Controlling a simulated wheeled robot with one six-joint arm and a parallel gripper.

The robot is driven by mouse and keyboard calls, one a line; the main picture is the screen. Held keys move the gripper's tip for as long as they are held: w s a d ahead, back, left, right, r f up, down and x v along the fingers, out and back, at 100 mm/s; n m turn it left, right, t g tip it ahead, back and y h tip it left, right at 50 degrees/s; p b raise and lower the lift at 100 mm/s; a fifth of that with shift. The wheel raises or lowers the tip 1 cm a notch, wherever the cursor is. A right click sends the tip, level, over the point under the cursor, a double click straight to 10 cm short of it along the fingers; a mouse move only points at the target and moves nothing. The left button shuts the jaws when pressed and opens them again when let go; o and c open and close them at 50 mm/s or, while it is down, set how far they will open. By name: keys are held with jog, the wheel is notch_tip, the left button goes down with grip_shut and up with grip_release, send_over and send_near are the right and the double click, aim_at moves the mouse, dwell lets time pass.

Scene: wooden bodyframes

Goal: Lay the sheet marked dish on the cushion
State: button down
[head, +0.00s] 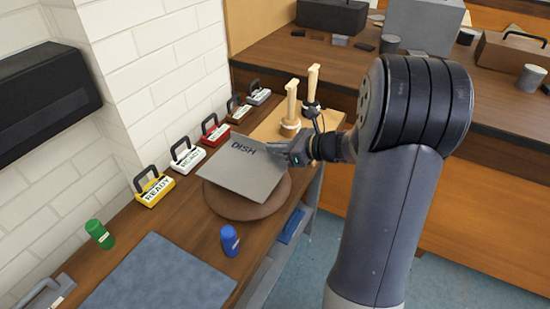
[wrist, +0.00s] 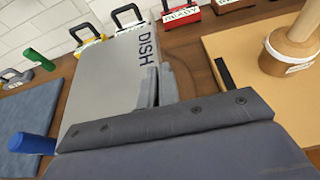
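The grey sheet marked DISH (head: 243,170) is over the round brown cushion (head: 240,209) in the head view, covering much of it. The sheet's left side reaches past the cushion's rim. I cannot tell whether it rests fully on the cushion or is held slightly above. My gripper (head: 290,152) is at the sheet's right edge, near the lettering. In the wrist view, my fingers (wrist: 161,86) are close together at the edge of the sheet (wrist: 110,85), apparently shut on it. Most of the cushion is hidden there.
Yellow (head: 154,188), white (head: 187,159) and red (head: 215,133) labelled blocks with handles line the wall. A blue-grey mat (head: 160,275) lies in front. Wooden posts (head: 291,105) stand behind.

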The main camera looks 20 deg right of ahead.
aim_at(278, 156)
jog(key=shift+f, duration=1.5)
jog(key=shift+f+b, duration=0.2)
jog(key=shift+b, duration=0.1)
jog(key=c, duration=1.7)
grip_release()
jog(key=shift+r, duration=0.1)
jog(key=shift+r, duration=0.2)
jog(key=p+v, duration=0.1)
jog(key=v, duration=1.1)
